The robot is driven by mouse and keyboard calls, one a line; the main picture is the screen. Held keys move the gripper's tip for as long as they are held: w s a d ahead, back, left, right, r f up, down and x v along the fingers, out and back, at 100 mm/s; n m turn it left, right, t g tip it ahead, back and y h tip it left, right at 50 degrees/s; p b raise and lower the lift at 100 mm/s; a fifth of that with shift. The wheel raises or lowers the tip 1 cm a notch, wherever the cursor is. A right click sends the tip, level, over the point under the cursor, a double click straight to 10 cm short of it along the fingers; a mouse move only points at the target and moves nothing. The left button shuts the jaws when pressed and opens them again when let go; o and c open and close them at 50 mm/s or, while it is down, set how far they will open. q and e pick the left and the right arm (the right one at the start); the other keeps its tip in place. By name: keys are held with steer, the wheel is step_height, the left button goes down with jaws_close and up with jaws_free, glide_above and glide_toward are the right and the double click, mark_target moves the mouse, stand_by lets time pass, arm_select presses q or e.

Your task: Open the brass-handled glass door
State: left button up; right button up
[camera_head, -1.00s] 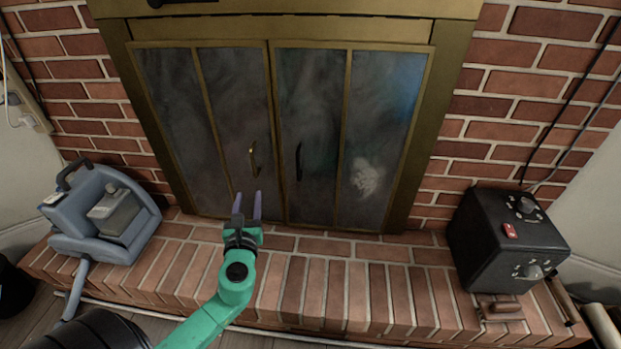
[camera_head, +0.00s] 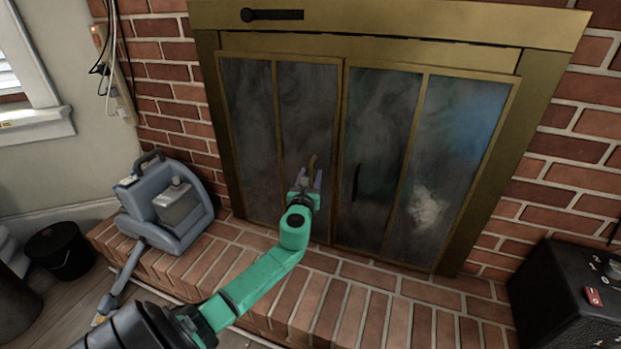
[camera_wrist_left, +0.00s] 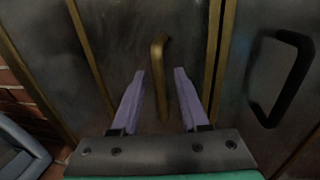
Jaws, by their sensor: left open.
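The brass-handled glass door (camera_head: 247,130) is the left of two brass-framed fireplace doors and looks closed. Its upright brass handle (camera_head: 312,163) is near the door's right edge. In the left wrist view the brass handle (camera_wrist_left: 160,70) stands between the lines of the two purple fingers. My left gripper (camera_head: 311,179) is open in front of the door at the handle. In the left wrist view its fingertips (camera_wrist_left: 163,72) are on either side of the handle, apart from it. The handle's lower part reaches down between the fingers. My right gripper is not in view.
The right glass door (camera_head: 385,120) has a black handle (camera_head: 356,183). A blue-grey machine (camera_head: 165,205) stands on the brick hearth (camera_head: 350,300) at left, a black box with knobs (camera_head: 570,300) at right. A black bucket (camera_head: 60,252) is on the floor at left.

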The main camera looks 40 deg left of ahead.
arm_select(q)
jaws_close()
stand_by(1.3)
